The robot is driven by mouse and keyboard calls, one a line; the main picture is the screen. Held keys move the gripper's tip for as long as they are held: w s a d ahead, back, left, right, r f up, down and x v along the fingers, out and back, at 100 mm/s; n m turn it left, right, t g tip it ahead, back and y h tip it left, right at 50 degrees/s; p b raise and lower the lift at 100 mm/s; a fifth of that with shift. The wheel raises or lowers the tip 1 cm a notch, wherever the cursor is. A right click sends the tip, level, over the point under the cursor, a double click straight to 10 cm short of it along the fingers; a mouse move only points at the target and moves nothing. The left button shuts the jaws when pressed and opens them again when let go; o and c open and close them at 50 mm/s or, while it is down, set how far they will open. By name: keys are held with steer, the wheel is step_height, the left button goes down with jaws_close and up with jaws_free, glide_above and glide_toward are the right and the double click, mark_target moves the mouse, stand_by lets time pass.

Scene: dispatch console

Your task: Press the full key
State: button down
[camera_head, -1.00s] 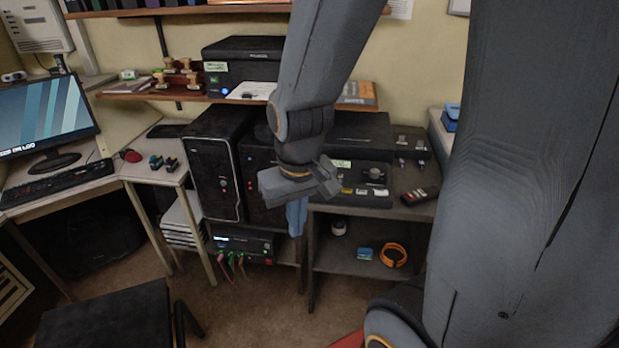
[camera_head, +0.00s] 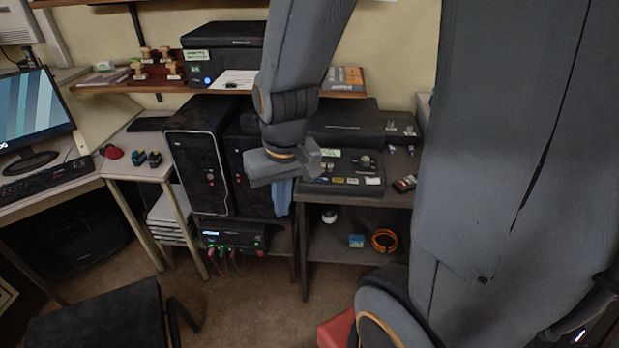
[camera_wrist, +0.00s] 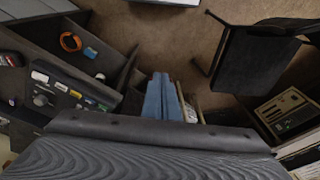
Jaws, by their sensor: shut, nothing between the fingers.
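The black dispatch console (camera_head: 314,187) sits on the dark desk right of the computer towers. It has a small lit display (camera_head: 328,153), a round knob (camera_head: 365,162) and a front row of small keys, including a white key (camera_head: 373,181) and a yellow key (camera_head: 352,181). Key lettering is too small to read, so I cannot tell which is the full key. The keys also show at left in the wrist view, with a white key (camera_wrist: 40,76). My gripper (camera_head: 282,205) is shut and empty, its blue fingers (camera_wrist: 163,98) pointing down left of the console, apart from the keys.
Black computer towers (camera_head: 197,160) stand just left of my gripper. A handheld device (camera_head: 404,183) lies right of the console. A shelf below holds an orange coil (camera_head: 384,240) and a blue box (camera_head: 356,241). A black chair (camera_head: 100,320) stands at front left.

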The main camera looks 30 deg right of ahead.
steer(key=w+d+m+t+h+p, duration=0.1)
steer(key=w+m+t+p, duration=0.1)
steer(key=w+m, duration=0.5)
steer(key=w+d+m+t+p, duration=0.2)
steer(key=w, duration=0.8)
steer(key=w+d+f+m+h+p, duration=0.1)
steer(key=d+m+h, duration=0.2)
steer(key=d+m, duration=0.2)
steer(key=w+d+f+m+g+h+p, duration=0.1)
steer(key=w+d+m+h+p, duration=0.1)
steer(key=d+m+h, duration=0.2)
steer(key=d+m, duration=0.2)
steer(key=d, duration=0.2)
steer(key=shift+w+d, duration=0.25)
steer(key=shift+d, duration=0.1)
steer(key=shift+f, duration=0.1)
step_height(320, 180, down, 7)
steer(key=b, duration=0.7)
steer(key=shift+f+b, duration=0.55)
steer(key=shift+f, duration=0.25)
steer(key=shift+f, duration=0.1)
